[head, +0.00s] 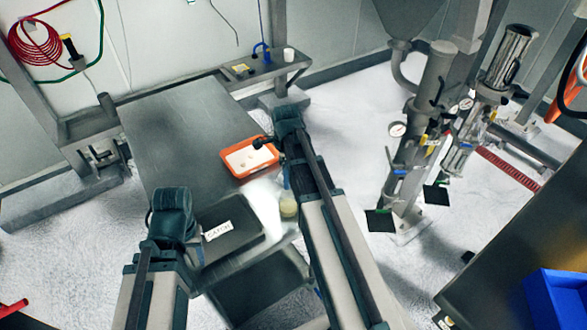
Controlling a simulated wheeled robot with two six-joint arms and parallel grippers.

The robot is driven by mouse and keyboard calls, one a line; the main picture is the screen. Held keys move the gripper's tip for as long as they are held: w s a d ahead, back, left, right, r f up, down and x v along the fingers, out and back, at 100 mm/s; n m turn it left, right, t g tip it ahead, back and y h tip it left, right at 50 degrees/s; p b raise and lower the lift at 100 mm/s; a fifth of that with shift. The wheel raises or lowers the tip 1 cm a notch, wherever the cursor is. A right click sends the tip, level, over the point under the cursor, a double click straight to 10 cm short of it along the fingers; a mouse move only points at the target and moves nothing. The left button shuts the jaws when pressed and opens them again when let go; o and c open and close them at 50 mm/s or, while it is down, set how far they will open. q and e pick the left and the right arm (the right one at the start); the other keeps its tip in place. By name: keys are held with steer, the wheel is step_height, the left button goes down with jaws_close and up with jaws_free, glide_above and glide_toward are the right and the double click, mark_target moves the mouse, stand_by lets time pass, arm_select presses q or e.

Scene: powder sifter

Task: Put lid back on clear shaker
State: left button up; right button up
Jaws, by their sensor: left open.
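The clear shaker appears to be the small see-through container (288,205) with pale yellow contents, beside my right arm; that arm partly covers it. I cannot tell whether a lid is on it, and I cannot pick out a separate lid. My left gripper (196,254) is mostly hidden below my left arm, near the dark box labelled CATCH (218,231). It is open, apart from the shaker, and I see nothing held. My right gripper is hidden behind my right arm.
An orange tray (230,170) with white contents and a dark object lies on the grey table (165,130). A white cup (289,54) stands on a back ledge. Steel pipework (430,90) stands right. A blue bin (560,298) is at lower right. The table's left part is clear.

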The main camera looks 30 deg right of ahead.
steer(key=shift+f, duration=0.15)
step_height(320, 180, down, 6)
steer(key=b, duration=0.6)
steer(key=shift+f+b, duration=0.25)
steer(key=shift+b, duration=0.1)
stand_by(1.6)
steer(key=o, duration=1.2)
steer(key=shift+r, duration=0.15)
steer(key=shift+r+p, duration=3.4)
steer(key=shift+p, duration=0.15)
